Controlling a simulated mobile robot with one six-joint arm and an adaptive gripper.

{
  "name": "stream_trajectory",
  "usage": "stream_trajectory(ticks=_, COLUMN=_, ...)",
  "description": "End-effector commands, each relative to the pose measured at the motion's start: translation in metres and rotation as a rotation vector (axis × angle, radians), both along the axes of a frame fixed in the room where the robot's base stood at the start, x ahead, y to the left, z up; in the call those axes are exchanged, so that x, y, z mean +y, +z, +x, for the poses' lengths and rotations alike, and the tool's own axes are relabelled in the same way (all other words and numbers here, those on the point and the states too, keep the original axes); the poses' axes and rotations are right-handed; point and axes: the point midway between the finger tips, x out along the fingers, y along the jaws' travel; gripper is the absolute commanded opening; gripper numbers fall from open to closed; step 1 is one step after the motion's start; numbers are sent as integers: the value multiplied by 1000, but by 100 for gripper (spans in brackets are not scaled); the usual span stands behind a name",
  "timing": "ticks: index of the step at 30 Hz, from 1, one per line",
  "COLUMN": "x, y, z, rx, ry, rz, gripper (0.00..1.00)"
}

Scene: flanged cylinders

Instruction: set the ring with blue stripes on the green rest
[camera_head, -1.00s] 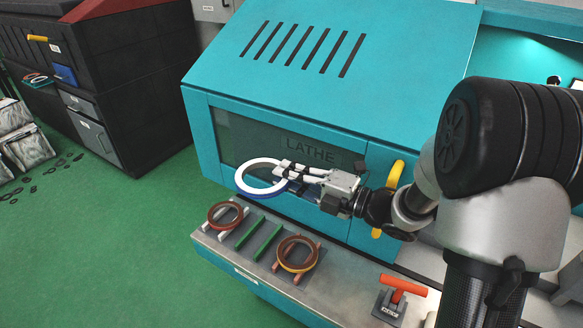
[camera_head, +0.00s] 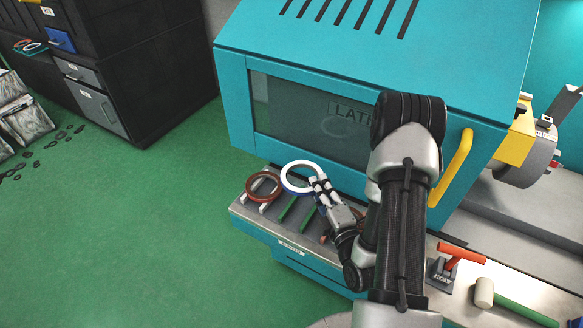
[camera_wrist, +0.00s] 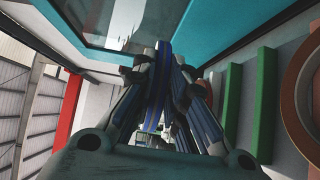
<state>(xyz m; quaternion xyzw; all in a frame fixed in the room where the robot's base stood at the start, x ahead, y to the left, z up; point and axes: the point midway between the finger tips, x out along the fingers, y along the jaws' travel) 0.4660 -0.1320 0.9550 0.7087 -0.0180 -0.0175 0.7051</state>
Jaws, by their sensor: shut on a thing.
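My gripper (camera_head: 318,184) is shut on the ring with blue stripes (camera_head: 284,177), which looks white with a blue outer edge. In the wrist view the fingers (camera_wrist: 158,95) grip the ring (camera_wrist: 158,75), seen edge-on with blue bands. The green rest is a pair of parallel green bars (camera_head: 288,209) on the shelf in front of the lathe. In the head view the ring appears at the far end of these bars; the height gap cannot be told. In the wrist view the green bars (camera_wrist: 265,105) lie to the right, apart from the ring.
A brown-red ring (camera_head: 263,197) lies on pale bars left of the green rest. Another brown ring (camera_wrist: 294,95) shows in the wrist view, right of the green bars. The lathe door (camera_head: 300,115) stands close behind.

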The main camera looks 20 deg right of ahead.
Motion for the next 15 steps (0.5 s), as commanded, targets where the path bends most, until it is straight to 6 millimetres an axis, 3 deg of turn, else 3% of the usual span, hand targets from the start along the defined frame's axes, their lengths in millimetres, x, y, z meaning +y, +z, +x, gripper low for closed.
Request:
stream_trajectory(ticks=5, x=-10, y=-8, z=-10, rx=-6, ry=-50, rz=0, gripper=0)
stream_trajectory(ticks=15, x=-10, y=-8, z=-10, rx=-8, ry=-52, rz=1, gripper=0)
